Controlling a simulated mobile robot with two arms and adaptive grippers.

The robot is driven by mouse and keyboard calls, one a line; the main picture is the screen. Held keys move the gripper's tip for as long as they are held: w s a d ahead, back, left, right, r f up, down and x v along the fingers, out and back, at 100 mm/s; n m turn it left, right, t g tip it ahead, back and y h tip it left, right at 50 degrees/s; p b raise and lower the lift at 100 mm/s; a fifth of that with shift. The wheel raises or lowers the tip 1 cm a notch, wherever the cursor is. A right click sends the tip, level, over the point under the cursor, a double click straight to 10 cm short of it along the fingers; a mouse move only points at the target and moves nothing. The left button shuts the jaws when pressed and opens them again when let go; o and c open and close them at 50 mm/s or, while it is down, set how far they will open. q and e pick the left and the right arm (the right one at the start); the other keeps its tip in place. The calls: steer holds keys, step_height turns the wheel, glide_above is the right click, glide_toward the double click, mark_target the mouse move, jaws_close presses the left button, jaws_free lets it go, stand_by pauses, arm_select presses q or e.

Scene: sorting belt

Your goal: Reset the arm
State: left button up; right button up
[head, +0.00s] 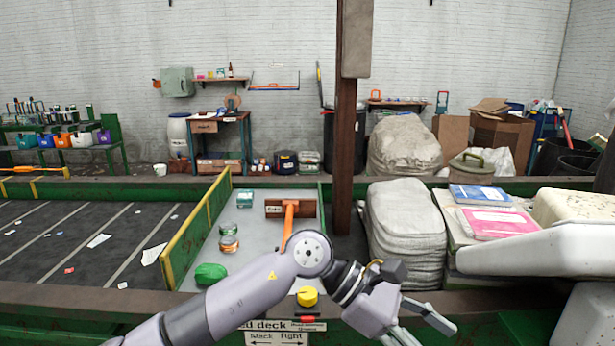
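My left arm reaches in from the bottom left and bends at a round joint over the front of the sorting deck. Its gripper (430,335) points down and right, in front of the deck's front edge. Its fingers are spread apart with nothing visible between them, and the lowest part is cut off by the frame. A pale arm section of mine stands at the right edge. My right gripper is not in view.
A yellow knob (307,296) sits near the arm. Stacked sacks (403,235) and books (495,222) stand right of a post (345,150).

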arm_select(q)
step_height(320, 180, up, 10)
steer(key=n+t+h, duration=0.2)
steer(key=n+h, duration=0.7)
steer(key=h, duration=0.1)
steer(key=w+a+n+t+y, duration=0.1)
steer(key=w+a+n+t, duration=0.85)
steer(key=n+t, duration=0.85)
steer(key=a+f+n+y, duration=1.8)
steer(key=a+f+n, duration=0.2)
steer(key=f+n, duration=0.25)
steer(key=s+a+f+n+g+y, duration=0.2)
steer(key=s+a+f+n+g, duration=0.35)
steer(key=s+f, duration=0.55)
steer(key=s+a+f+n+g, duration=0.1)
steer(key=s+a+f+g, duration=0.2)
steer(key=s, duration=0.4)
steer(key=s+a+f+n+g, duration=0.1)
steer(key=s+f+g, duration=0.2)
steer(key=s+f, duration=0.35)
step_height(320, 180, down, 24)
steer(key=s+g, duration=0.2)
steer(key=s, duration=0.1)
steer(key=s+a+f, duration=0.2)
steer(key=s+f, duration=1.4)
steer(key=shift+s+a+f+g, duration=0.25)
steer(key=shift+g, duration=0.2)
